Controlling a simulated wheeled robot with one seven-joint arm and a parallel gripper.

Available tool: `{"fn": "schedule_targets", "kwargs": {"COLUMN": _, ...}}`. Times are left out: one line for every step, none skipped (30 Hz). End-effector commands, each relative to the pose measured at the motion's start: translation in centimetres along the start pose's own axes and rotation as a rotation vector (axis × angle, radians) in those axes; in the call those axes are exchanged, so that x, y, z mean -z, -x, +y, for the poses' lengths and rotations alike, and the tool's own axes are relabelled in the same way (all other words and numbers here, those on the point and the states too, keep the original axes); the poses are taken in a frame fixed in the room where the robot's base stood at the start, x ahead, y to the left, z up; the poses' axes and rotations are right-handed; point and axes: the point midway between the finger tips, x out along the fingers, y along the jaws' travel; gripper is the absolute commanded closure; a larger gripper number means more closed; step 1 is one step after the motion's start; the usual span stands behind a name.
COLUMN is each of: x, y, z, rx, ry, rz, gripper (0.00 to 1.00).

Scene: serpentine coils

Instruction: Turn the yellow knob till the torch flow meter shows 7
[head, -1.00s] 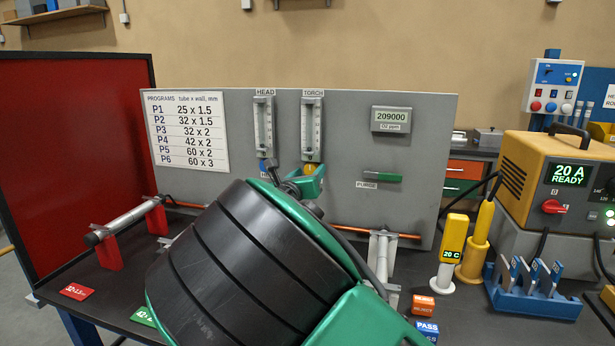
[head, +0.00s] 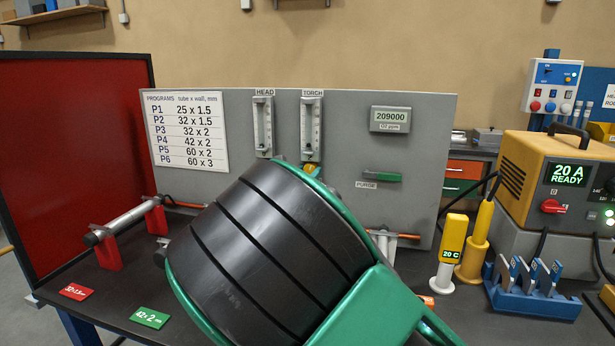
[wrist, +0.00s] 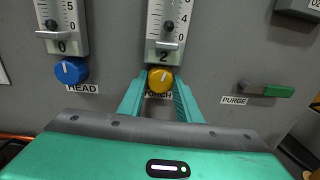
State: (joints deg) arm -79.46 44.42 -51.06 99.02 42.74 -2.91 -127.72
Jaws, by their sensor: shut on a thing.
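The yellow knob (wrist: 160,79) sits under the torch flow meter (wrist: 168,22) on the grey panel. My gripper (wrist: 160,82) is shut on the yellow knob, with one teal finger on each side of it. The readout below the torch meter shows 2 in the wrist view. In the head view the torch meter (head: 311,128) is in clear sight. The knob (head: 309,168) is only partly seen there, because my arm covers most of the gripper.
The blue knob (wrist: 71,70) is to the left under the head flow meter (wrist: 62,18), which reads 0. The green purge lever (wrist: 266,90) is to the right. An oxygen display (head: 390,119) is on the panel. A steel tube (head: 123,221) lies at the left.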

Motion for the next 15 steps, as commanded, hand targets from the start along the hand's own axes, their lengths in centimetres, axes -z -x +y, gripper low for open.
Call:
{"fn": "schedule_targets", "kwargs": {"x": 0.11, "y": 0.01, "z": 0.02, "rx": -0.001, "ry": -0.031, "rz": 0.005, "gripper": 0.91}}
{"fn": "schedule_targets", "kwargs": {"x": 0.11, "y": 0.00, "z": 0.01, "rx": -0.001, "ry": -0.053, "rz": 0.006, "gripper": 0.91}}
{"fn": "schedule_targets", "kwargs": {"x": 0.10, "y": -0.01, "z": 0.00, "rx": -0.001, "ry": -0.078, "rz": 0.006, "gripper": 0.91}}
{"fn": "schedule_targets", "kwargs": {"x": 0.09, "y": -0.01, "z": 0.00, "rx": -0.001, "ry": -0.096, "rz": 0.007, "gripper": 0.91}}
{"fn": "schedule_targets", "kwargs": {"x": 0.10, "y": 0.00, "z": 0.00, "rx": -0.001, "ry": -0.114, "rz": 0.008, "gripper": 0.91}}
{"fn": "schedule_targets", "kwargs": {"x": 0.11, "y": 0.02, "z": 0.02, "rx": -0.002, "ry": -0.135, "rz": 0.009, "gripper": 0.91}}
{"fn": "schedule_targets", "kwargs": {"x": 0.12, "y": 0.03, "z": 0.04, "rx": -0.002, "ry": -0.151, "rz": 0.009, "gripper": 0.91}}
{"fn": "schedule_targets", "kwargs": {"x": 0.12, "y": 0.05, "z": 0.05, "rx": -0.002, "ry": -0.165, "rz": 0.010, "gripper": 0.91}}
{"fn": "schedule_targets", "kwargs": {"x": 0.12, "y": 0.05, "z": 0.05, "rx": -0.003, "ry": -0.183, "rz": 0.010, "gripper": 0.91}}
{"fn": "schedule_targets", "kwargs": {"x": 0.11, "y": 0.05, "z": 0.05, "rx": -0.003, "ry": -0.195, "rz": 0.011, "gripper": 0.91}}
{"fn": "schedule_targets", "kwargs": {"x": 0.10, "y": 0.06, "z": 0.05, "rx": -0.003, "ry": -0.205, "rz": 0.011, "gripper": 0.91}}
{"fn": "schedule_targets", "kwargs": {"x": 0.10, "y": 0.06, "z": 0.05, "rx": -0.003, "ry": -0.219, "rz": 0.012, "gripper": 0.91}}
{"fn": "schedule_targets", "kwargs": {"x": 0.10, "y": 0.06, "z": 0.05, "rx": -0.003, "ry": -0.227, "rz": 0.012, "gripper": 0.91}}
{"fn": "schedule_targets", "kwargs": {"x": 0.11, "y": 0.06, "z": 0.06, "rx": -0.003, "ry": -0.234, "rz": 0.012, "gripper": 0.91}}
{"fn": "schedule_targets", "kwargs": {"x": 0.11, "y": 0.07, "z": 0.07, "rx": -0.004, "ry": -0.242, "rz": 0.013, "gripper": 0.91}}
